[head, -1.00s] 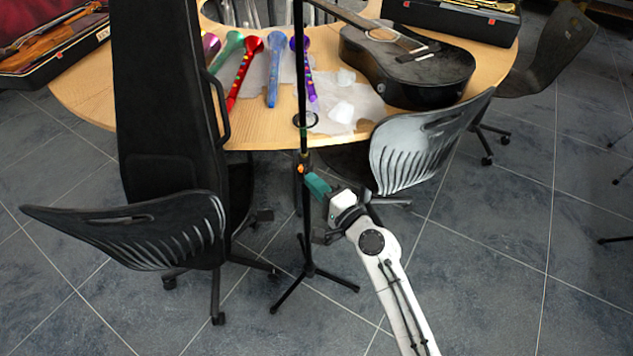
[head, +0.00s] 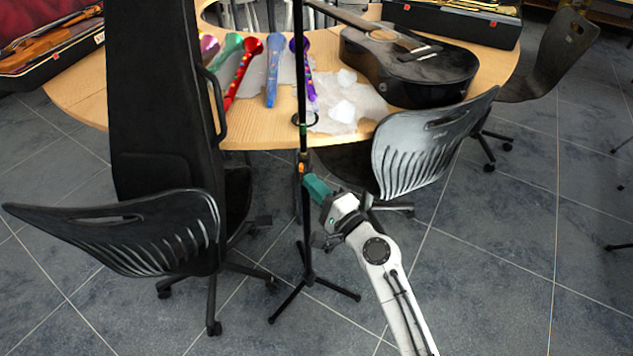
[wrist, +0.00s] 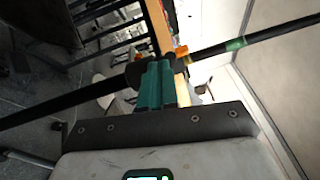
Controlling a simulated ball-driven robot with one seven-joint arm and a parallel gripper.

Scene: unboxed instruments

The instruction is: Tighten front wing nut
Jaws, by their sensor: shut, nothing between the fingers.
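A black upright stand (head: 307,225) rises in front of the table on a tripod base. A small orange piece (head: 302,168), seemingly the wing nut, sits on the stand's dark collar; it also shows in the wrist view (wrist: 181,51). My gripper (head: 308,179) has teal fingers, shut together and empty. It is just below and right of the orange piece in the head view. In the wrist view my gripper (wrist: 158,66) is close against the dark collar (wrist: 136,73), with the orange piece just right of the fingertips. I cannot tell whether they touch.
A wooden table (head: 255,130) with several colored horns and a black guitar (head: 410,65) stands behind. A black chair (head: 120,235) and a tall black case (head: 155,100) are at left. A grey chair (head: 435,145) is close right of the stand.

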